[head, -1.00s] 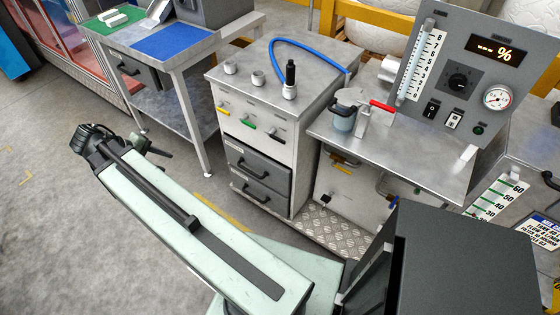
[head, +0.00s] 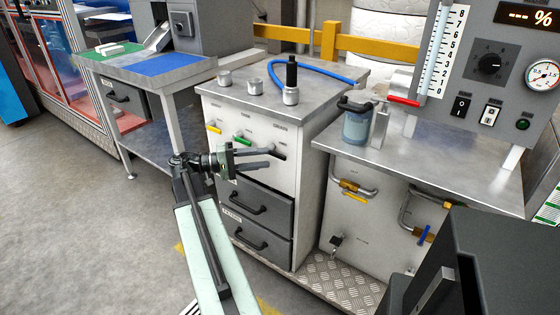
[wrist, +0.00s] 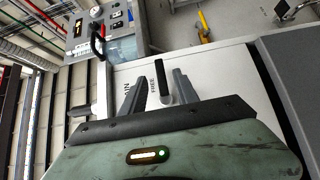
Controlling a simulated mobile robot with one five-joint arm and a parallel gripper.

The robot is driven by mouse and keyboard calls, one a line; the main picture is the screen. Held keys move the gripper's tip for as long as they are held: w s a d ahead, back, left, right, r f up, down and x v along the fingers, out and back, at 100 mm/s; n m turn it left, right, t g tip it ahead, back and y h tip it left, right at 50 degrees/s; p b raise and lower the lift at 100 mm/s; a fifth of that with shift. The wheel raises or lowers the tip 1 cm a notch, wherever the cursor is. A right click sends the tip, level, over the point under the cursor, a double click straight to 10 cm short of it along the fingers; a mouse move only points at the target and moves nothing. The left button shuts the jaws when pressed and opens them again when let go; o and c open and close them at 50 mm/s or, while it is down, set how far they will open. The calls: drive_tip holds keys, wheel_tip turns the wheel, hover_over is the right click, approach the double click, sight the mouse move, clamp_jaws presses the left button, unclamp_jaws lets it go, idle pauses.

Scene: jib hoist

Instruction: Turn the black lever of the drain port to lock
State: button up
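The black lever (wrist: 161,80) of the drain port is on the white front of the steel cabinet (head: 330,85). In the wrist view it lies between my two fingers, with dark lettering beside it that reads "FREE" and a partly hidden label ending in "IN". My gripper (wrist: 159,75) is open, with a gap to the lever on either side. In the head view my gripper (head: 267,159) points right at the cabinet front, close to the black lever (head: 278,151). I cannot tell how deep the lever sits between the fingers.
A yellow lever (head: 214,128) and a green lever (head: 242,139) sit left of the black one. Drawers with black handles (head: 249,208) are below. A bench with a blue-grey jar (head: 357,125) and red handle stands right. Open floor lies left.

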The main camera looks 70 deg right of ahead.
sight(278, 157)
drive_tip(key=x, duration=0.6)
drive_tip(key=shift+s, duration=0.1)
clamp_jaws()
idle(1.1)
drive_tip(key=shift+d, duration=0.15)
